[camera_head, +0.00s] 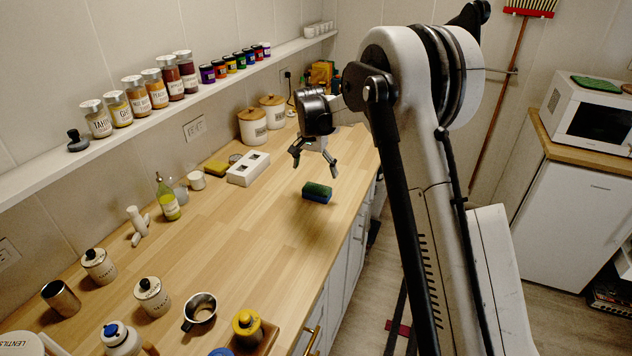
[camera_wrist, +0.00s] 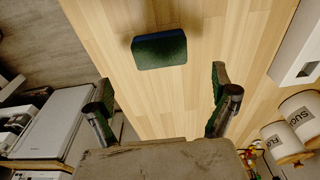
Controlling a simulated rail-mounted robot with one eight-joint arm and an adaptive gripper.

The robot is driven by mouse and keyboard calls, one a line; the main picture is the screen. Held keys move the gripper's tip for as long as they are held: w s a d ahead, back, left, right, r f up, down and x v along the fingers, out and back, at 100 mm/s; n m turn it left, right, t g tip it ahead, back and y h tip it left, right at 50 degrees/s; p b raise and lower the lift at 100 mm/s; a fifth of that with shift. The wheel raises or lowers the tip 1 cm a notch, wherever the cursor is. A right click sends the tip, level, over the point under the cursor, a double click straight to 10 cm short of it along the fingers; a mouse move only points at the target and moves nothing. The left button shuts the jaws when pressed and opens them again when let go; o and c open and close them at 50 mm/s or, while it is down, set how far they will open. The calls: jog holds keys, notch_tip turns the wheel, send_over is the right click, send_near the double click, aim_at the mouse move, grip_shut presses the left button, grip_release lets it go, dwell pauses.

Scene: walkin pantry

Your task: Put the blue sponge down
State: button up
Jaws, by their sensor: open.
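The blue sponge (camera_head: 317,193) has a dark green top and lies flat on the wooden counter (camera_head: 262,228), near its front edge. My gripper (camera_head: 315,168) is above and behind it, with its fingers spread apart and nothing between them. In the wrist view the sponge (camera_wrist: 159,49) lies on the counter beyond the open fingertips of my gripper (camera_wrist: 160,85), apart from both.
A white box with square openings (camera_head: 248,169) and a yellow sponge (camera_head: 215,168) stand left of my gripper. Two lidded canisters (camera_head: 252,127) (camera_head: 273,111) are behind. Several jars line the wall shelf (camera_head: 150,121). The counter around the blue sponge is clear.

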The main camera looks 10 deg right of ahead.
jog(key=s+r+n+t, duration=0.3)
jog(key=s+r, duration=1.6)
jog(key=s, duration=0.3)
jog(key=s+f+n+t, duration=0.1)
jog(key=s+f+n, duration=0.1)
jog(key=s, duration=1)
jog(key=s+f+n+t+y, duration=0.1)
jog(key=s+f+n+t, duration=0.1)
jog(key=s, duration=1)
jog(key=shift+s+d+f, duration=0.2)
jog(key=shift+d+f, duration=0.2)
notch_tip(320, 180, down, 6)
jog(key=b, duration=0.6)
